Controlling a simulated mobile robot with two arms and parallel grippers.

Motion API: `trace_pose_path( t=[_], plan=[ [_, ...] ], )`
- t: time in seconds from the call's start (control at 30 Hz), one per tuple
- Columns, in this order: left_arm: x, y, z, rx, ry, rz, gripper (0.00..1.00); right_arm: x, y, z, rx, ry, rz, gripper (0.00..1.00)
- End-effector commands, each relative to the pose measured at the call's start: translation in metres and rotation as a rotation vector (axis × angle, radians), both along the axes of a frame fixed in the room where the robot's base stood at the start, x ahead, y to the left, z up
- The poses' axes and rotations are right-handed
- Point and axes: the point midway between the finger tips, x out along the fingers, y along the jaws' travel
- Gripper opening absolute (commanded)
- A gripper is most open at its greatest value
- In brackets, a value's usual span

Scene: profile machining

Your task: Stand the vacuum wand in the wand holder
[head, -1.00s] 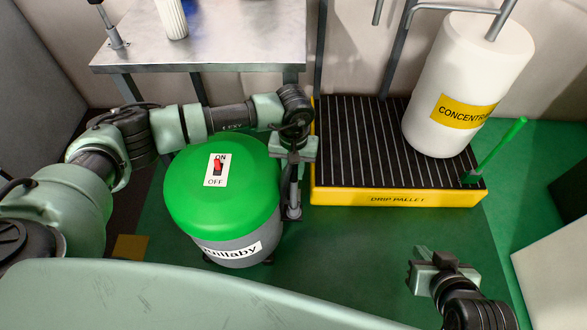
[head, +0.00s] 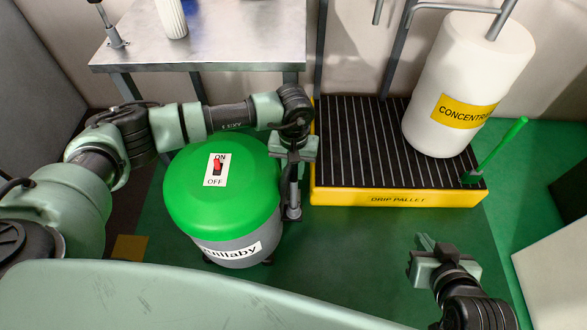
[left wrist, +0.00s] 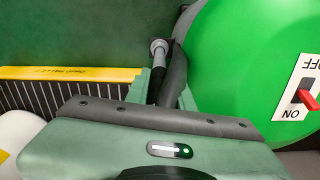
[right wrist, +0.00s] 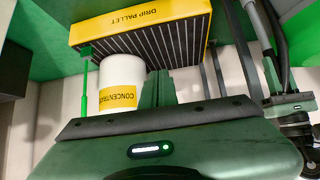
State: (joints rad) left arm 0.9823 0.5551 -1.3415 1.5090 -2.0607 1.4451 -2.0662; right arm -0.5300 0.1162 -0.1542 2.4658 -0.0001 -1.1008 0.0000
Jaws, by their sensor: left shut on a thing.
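The vacuum wand (head: 294,188) is a thin grey and black tube, standing roughly upright beside the vacuum's right side in the head view. My left gripper (head: 294,155) is shut on it. In the left wrist view, the wand (left wrist: 158,48) passes between the fingers, ending in a pale grey tip. The vacuum (head: 222,195) has a green lid and a grey body. A small dark foot shows at the wand's lower end; I cannot tell whether it is the wand holder or whether the wand sits in it. My right gripper (head: 424,243) is empty, with its fingers together.
A yellow drip pallet (head: 398,198) with a black grate stands right of the wand, bearing a white concentrate drum (head: 468,80). A green-handled brush (head: 500,145) leans at its right corner. A metal table (head: 225,40) stands behind the vacuum. The green floor in front is clear.

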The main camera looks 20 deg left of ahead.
Motion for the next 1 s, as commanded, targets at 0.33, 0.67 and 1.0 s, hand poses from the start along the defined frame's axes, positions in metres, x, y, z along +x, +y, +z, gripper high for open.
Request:
trace_pose_path(
  t=[0.33,0.67,1.0],
  plan=[
    [0.0003,-0.0001,0.0004,0.000,-0.001,0.000,0.00,-0.0001,-0.0009,-0.0013,-0.006,0.003,0.004,0.00],
    [0.0003,0.0000,0.0001,0.000,-0.001,0.000,0.00,0.0013,0.0009,-0.0008,0.002,-0.017,0.004,0.00],
    [0.0003,0.0001,0.0001,0.000,-0.001,0.000,0.00,0.0082,0.0057,0.0059,0.024,-0.062,0.000,0.00]
  ],
)
